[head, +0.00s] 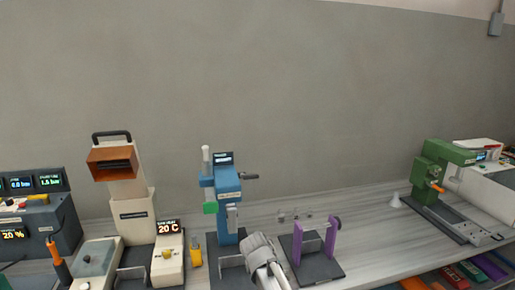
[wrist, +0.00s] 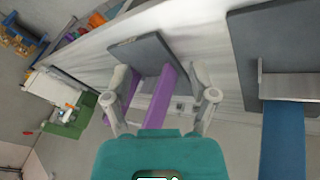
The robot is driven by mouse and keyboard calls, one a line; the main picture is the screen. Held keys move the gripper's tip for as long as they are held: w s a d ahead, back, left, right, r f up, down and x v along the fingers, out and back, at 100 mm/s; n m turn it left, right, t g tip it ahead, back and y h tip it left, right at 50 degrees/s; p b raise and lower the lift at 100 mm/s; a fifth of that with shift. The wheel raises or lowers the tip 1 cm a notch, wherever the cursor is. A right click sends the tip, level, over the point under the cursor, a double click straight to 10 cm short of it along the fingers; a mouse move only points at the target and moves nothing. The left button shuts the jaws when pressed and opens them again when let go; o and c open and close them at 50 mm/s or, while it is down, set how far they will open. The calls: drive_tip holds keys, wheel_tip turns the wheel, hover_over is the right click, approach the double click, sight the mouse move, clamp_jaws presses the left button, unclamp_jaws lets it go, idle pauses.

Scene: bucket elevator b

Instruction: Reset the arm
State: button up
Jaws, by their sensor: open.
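My gripper (wrist: 160,105) shows in the wrist view with its two grey fingers spread apart and nothing held between them. Beyond the fingers is a device with purple uprights (wrist: 161,98) on a dark base plate (wrist: 147,48). I cannot tell how far the fingers are from it. In the head view my arm (head: 262,258) reaches up from the bottom edge, in front of the bench, between the blue device (head: 227,195) and the purple device (head: 331,234). The fingertips cannot be made out in the head view.
A cream machine with an orange-brown hopper (head: 111,162) and a cream unit reading 20 C (head: 168,262) stand left. A green machine (head: 427,180) and a small white cone (head: 396,200) are right.

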drive_tip(key=s+d+f+n+g+y, duration=0.2)
drive_tip(key=s+d+y, duration=0.2)
drive_tip(key=s+d, duration=0.6)
drive_tip(key=shift+s+d+n+g+y, duration=0.2)
drive_tip(key=shift+s+n+g+y, duration=0.1)
drive_tip(key=shift+n+y, duration=0.1)
idle(0.7)
